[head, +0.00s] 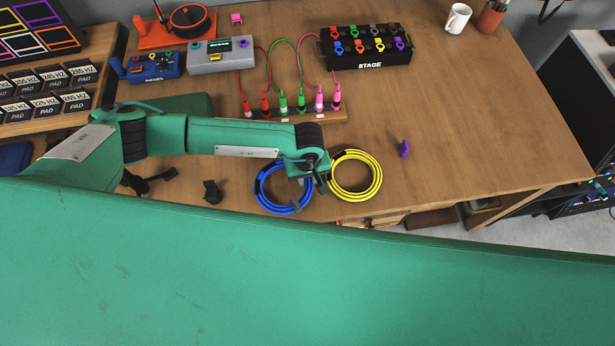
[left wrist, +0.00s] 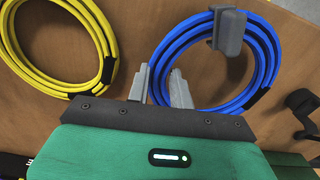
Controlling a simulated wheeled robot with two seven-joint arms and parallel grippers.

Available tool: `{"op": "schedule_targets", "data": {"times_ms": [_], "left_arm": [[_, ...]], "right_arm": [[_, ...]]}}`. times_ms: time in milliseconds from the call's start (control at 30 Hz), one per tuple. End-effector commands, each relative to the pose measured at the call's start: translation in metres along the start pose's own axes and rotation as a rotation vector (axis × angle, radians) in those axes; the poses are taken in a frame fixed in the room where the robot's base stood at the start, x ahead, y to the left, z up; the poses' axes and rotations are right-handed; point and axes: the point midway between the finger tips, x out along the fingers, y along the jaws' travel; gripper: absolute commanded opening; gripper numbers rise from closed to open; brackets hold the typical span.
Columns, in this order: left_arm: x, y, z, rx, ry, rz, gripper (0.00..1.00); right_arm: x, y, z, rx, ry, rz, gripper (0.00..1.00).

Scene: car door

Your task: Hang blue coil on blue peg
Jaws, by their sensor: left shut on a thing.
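The blue coil (head: 257,188) lies near the front edge of the wooden desk, just left of the yellow coil. My left gripper (head: 312,181) is over its right side. In the left wrist view, the left gripper (left wrist: 163,93) is shut on one side of the blue coil (left wrist: 172,54). A grey clip-like piece (left wrist: 229,30) sits across the coil's far side in that view. I cannot pick out a blue peg in either view. My right gripper is not in view.
The yellow coil (head: 378,178) lies close beside the gripper. A strip with coloured plugs (head: 290,117) and a black STAGE box (head: 369,66) stand behind. A purple piece (head: 404,148) and a dark hook-like piece (head: 212,191) lie on the desk. The desk's right side is clear.

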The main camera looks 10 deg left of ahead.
Motion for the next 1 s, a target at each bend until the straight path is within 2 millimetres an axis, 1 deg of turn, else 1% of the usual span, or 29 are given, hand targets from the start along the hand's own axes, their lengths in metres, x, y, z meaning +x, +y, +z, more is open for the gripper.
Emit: {"op": "schedule_targets", "data": {"times_ms": [33,133,400,567,600,667,700,1000], "left_arm": [[0.005,0.0,0.0,-0.001,0.0,-0.001,0.0],[0.015,0.001,0.0,0.002,0.001,0.0,0.0],[0.017,0.001,0.0,0.001,0.001,0.001,0.0],[0.021,0.001,-0.001,0.001,0.002,0.001,0.0],[0.02,0.0,0.0,0.001,0.001,0.001,0.28],[0.02,0.0,0.0,0.001,0.001,0.001,0.4],[0.02,0.0,0.0,0.001,0.001,0.001,0.44],[0.019,0.0,0.0,0.001,0.001,0.0,0.44]], "right_arm": [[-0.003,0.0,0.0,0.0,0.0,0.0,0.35],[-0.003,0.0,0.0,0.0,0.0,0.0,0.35],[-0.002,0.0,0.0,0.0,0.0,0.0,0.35],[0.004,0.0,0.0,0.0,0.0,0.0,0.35],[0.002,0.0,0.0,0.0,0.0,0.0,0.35],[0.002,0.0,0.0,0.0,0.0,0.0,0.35],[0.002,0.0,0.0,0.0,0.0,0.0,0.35],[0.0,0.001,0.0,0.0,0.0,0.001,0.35]]}}
